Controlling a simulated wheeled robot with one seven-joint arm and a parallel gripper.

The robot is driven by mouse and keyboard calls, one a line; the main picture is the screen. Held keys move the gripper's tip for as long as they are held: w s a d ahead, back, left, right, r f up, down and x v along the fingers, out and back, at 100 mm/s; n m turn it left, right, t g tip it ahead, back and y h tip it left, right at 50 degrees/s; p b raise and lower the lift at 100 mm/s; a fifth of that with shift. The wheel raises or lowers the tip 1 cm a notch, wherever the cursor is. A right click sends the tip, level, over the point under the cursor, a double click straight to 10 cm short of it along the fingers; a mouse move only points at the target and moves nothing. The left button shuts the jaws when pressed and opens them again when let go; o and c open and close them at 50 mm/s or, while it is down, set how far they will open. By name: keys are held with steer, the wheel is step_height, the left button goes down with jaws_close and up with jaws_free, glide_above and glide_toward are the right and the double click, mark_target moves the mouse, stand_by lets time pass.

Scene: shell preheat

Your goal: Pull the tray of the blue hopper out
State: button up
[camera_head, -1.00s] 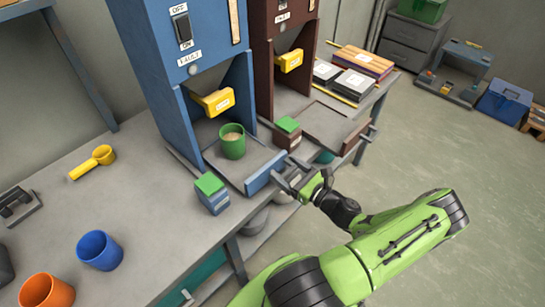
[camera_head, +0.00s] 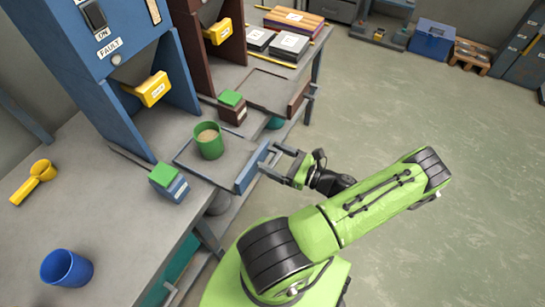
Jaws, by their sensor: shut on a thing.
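The blue hopper (camera_head: 112,58) stands on the bench at the upper left, with a FAULT label on its front. Its tray (camera_head: 221,167) is slid out toward the bench's front edge, with a blue front panel. A green cup (camera_head: 208,141) with tan contents stands upright on the tray. My gripper (camera_head: 268,163) is at the tray's front, shut on the handle there. The handle is small in this view and partly hidden by the fingers.
A green-topped blue box (camera_head: 170,182) stands left of the tray, and a green-topped brown box (camera_head: 232,108) stands to its right. The brown hopper (camera_head: 217,40) has its own tray (camera_head: 268,91). A blue cup (camera_head: 66,268) and yellow scoop (camera_head: 33,183) are at left.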

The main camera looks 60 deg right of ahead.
steer(key=shift+s+f, duration=0.1)
steer(key=shift+s, duration=0.05)
steer(key=o, duration=1.1)
steer(key=shift+o, duration=1.1)
steer(key=shift+s, duration=0.2)
steer(key=shift+w, duration=0.1)
steer(key=s, duration=1.6)
steer(key=shift+d+p, duration=0.2)
steer(key=shift+p, duration=0.1)
